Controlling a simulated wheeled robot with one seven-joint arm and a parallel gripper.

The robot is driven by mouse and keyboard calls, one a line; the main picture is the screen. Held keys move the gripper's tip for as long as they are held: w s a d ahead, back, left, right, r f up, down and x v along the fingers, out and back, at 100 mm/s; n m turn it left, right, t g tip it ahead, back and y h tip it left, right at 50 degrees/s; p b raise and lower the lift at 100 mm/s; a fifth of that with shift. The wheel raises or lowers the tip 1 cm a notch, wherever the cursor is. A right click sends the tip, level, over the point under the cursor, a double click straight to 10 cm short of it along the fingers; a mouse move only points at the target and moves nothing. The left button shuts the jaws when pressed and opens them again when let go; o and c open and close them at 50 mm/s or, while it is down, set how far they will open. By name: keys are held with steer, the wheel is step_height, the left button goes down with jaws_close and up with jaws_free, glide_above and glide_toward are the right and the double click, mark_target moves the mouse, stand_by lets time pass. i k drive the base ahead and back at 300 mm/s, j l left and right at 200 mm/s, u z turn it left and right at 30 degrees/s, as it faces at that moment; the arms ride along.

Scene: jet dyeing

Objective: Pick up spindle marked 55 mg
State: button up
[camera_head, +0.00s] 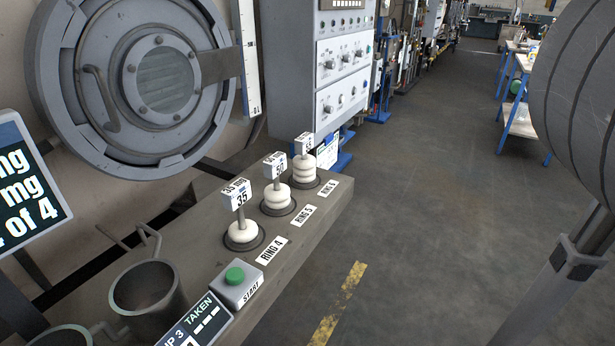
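The front spindle (241,218) reads 35 and has one ring, behind the label RING 4. My gripper is not in view.
A green START button (235,276), a display (197,325) and a metal cup (147,290) are at the near end. A round machine door (140,85) and a control cabinet (342,75) stand behind. Open floor (430,200) lies right. A large grey cylinder (575,95) blocks the right edge.

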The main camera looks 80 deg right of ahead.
mark_target(304, 168)
steer(key=i+z, duration=0.1)
steer(key=z, duration=0.4)
steer(key=i+l+z, duration=0.1)
steer(key=z, duration=0.4)
steer(key=i+z, duration=0.1)
steer(key=z, duration=0.4)
steer(key=i+j, duration=0.25)
steer(key=i, duration=0.2)
steer(key=k+j+z, duration=0.15)
steer(key=k+z, duration=0.25)
steer(key=k+j+z, duration=0.1)
steer(key=k+z, duration=0.25)
